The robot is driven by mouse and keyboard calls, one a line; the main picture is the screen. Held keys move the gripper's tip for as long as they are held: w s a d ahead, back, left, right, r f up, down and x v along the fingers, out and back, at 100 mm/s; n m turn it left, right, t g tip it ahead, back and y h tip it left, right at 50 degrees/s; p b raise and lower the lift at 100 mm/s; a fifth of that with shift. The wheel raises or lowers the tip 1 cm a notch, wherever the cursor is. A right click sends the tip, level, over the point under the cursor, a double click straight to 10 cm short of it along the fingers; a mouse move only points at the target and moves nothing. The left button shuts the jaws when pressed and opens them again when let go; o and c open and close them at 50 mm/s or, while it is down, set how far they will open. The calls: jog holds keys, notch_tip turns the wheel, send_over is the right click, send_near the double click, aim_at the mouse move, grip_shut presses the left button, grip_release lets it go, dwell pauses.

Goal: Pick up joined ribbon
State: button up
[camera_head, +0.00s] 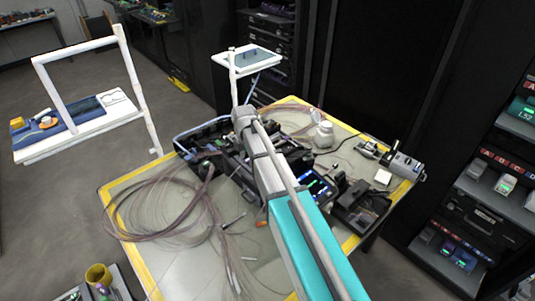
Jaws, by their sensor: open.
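Thin pinkish ribbon fibre lies in a large loose coil (158,207) on the left of the yellow-edged table (118,187). More strands (290,115) loop at the table's far side. I cannot tell which strand is the joined ribbon, and no joint shows. A dark device with a lit blue screen (318,185) stands right of my arm. My teal and grey arm runs from the bottom of the picture up across the middle of the table. It hides part of the equipment there. I cannot make out my gripper; it seems hidden behind the arm.
A dark open case (200,130) with cluttered gear sits at the table's middle. A white bottle (324,134) and small devices (403,166) stand at the far right. A white-framed cart (90,130) is at left. Dark racks (475,215) close off the right.

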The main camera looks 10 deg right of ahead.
jog(key=shift+f, duration=0.1)
dwell(0.6)
grip_shut()
